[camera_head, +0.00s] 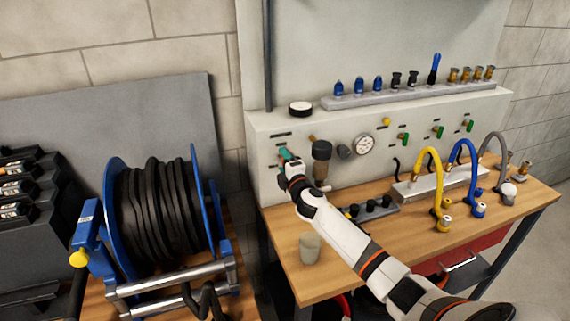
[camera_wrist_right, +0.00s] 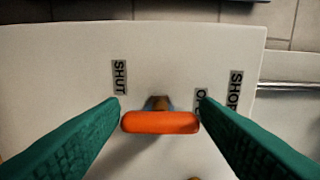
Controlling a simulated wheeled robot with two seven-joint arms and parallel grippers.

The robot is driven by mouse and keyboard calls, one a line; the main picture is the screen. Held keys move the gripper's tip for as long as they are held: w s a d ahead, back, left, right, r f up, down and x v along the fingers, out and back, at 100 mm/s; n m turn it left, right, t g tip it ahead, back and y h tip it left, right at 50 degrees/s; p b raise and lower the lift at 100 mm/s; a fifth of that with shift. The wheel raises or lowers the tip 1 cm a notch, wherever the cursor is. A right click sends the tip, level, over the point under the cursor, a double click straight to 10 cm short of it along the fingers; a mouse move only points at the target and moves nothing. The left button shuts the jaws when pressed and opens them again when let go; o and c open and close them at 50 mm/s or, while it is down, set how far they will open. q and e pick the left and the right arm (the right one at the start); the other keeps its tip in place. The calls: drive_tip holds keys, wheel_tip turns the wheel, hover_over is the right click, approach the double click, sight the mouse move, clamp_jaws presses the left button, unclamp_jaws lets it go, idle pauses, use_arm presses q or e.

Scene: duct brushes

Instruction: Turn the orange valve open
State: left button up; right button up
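The orange valve (camera_wrist_right: 160,122) shows in the right wrist view as a bar handle lying level across the picture, on a brownish stem at the pale panel (camera_wrist_right: 75,60). A SHUT label (camera_wrist_right: 119,77) is to the left of the handle. A second label, partly hidden by the right finger, is to its right. In the head view my right gripper (camera_head: 289,160) is at the left part of the panel and hides most of the valve. My left gripper is not in view.
A dark gauge or knob (camera_head: 321,151) is just right of my right gripper. A round gauge (camera_head: 364,145) and green levers (camera_head: 403,139) are farther right. A grey cup (camera_head: 310,247) stands on the wooden bench (camera_head: 285,225). A blue hose reel (camera_head: 113,220) is at the left.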

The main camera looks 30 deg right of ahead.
drive_tip(key=shift+o, duration=1.2)
drive_tip(key=shift+s, duration=0.1)
drive_tip(key=b+v, duration=0.1)
drive_tip(key=v, duration=1)
drive_tip(key=shift+s+a, duration=0.2)
drive_tip(key=shift+s, duration=0.2)
drive_tip(key=shift+f, duration=0.1)
